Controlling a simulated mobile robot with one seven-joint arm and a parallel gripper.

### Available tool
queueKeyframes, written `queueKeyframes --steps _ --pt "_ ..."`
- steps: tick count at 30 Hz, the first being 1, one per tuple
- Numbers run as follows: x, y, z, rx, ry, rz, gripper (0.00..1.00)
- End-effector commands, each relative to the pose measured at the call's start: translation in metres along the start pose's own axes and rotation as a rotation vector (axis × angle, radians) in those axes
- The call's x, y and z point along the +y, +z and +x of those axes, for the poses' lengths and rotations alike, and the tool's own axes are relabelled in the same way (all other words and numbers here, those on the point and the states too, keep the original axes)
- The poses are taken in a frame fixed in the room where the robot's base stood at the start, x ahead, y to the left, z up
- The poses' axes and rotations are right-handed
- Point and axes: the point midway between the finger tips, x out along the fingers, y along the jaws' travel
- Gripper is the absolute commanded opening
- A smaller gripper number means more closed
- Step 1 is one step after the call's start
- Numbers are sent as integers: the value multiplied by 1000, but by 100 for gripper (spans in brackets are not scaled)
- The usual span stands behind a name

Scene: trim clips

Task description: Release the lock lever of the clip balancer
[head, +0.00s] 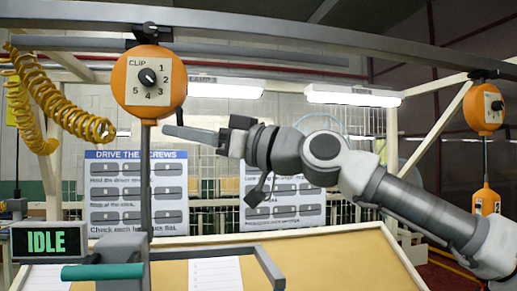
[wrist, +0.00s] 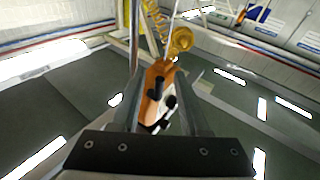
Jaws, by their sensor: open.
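The clip balancer (head: 126,98) is a round orange housing hanging from the overhead rail at left in the head view. Its pale face reads CLIP and has a black pointer knob (head: 147,77) ringed by numbers 1 to 5. My gripper (head: 178,131) is just right of the housing's lower edge, fingers pointing left. In the wrist view my gripper (wrist: 160,78) is open, with the orange housing (wrist: 154,77) showing between the fingers. Black protruding parts (wrist: 169,102) show on it; I cannot tell which is the lock lever. No contact is visible.
A grey bar (head: 146,190) hangs below the balancer, above a teal handle (head: 88,271). Yellow coiled hose (head: 65,112) hangs left. An IDLE display (head: 48,242) stands lower left. A second orange balancer (head: 484,108) hangs far right. Instruction boards (head: 137,155) stand behind.

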Motion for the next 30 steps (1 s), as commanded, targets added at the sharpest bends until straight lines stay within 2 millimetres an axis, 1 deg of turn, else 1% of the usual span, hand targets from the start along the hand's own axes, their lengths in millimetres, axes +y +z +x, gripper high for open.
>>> queueKeyframes --steps 1,5,12,15,18,21,24,30 --pt "1 3 -10 1 3 0 45" --pt "2 3 -38 2 5 0 45" --pt "1 3 -97 3 5 0 45" --pt "1 2 -119 2 4 0 45" --pt "0 2 -137 2 3 -1 45" --pt "0 1 -149 1 1 -1 45" --pt "0 1 -157 1 2 -1 45" --pt "-1 0 -160 1 0 -1 45"
